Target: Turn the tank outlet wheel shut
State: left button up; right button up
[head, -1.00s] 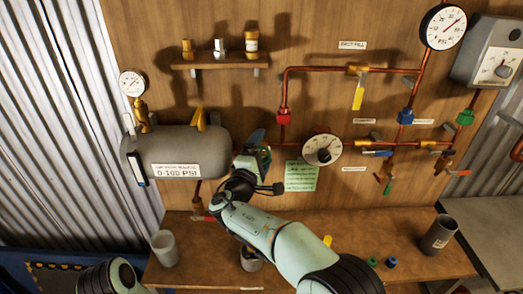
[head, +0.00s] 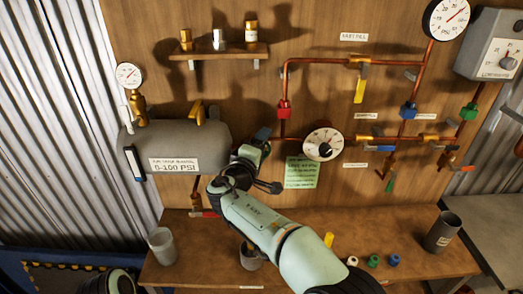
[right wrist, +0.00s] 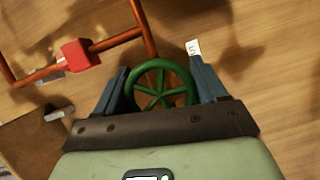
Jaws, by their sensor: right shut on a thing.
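The tank outlet wheel (right wrist: 162,85) is a green spoked handwheel in the right wrist view, at the end of a copper pipe. My right gripper (right wrist: 162,88) has its two blue fingers on either side of the wheel's rim and is shut on it. In the head view my right gripper (head: 262,136) reaches the board just right of the grey tank (head: 170,150) and hides the wheel. I cannot read how far the wheel is turned. Only a piece of my left arm shows at the bottom left; its gripper is out of view.
Copper pipes with a red fitting (head: 284,109) and a round dial (head: 323,144) lie right of my gripper. A green notice (head: 300,172) hangs below the dial. The bench (head: 330,258) holds a grey cup (head: 162,245), a dark cup (head: 441,232) and several small caps.

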pick_arm(q)
jog(key=shift+s+f+b, duration=0.55)
jog(key=shift+s+f, duration=0.1)
jog(key=shift+f, duration=0.2)
pick_arm(e)
jog(key=shift+m+g+y, duration=0.3)
jog(key=shift+m, duration=0.8)
pick_arm(q)
jog(key=shift+f, duration=0.1)
pick_arm(e)
jog(key=o, duration=1)
jog(key=shift+c, duration=0.2)
pick_arm(q)
jog(key=shift+g, duration=0.3)
jog(key=s+f+b, duration=0.1)
jog(key=f+b, duration=0.1)
jog(key=f, duration=0.1)
jog(key=s+f+b, duration=0.1)
jog(key=b, duration=0.1)
jog(key=shift+s+f, duration=0.3)
jog(key=shift+f, duration=0.05)
pick_arm(e)
jog(key=v, duration=1.3)
jog(key=shift+r, duration=0.2)
jog(key=shift+s, duration=0.1)
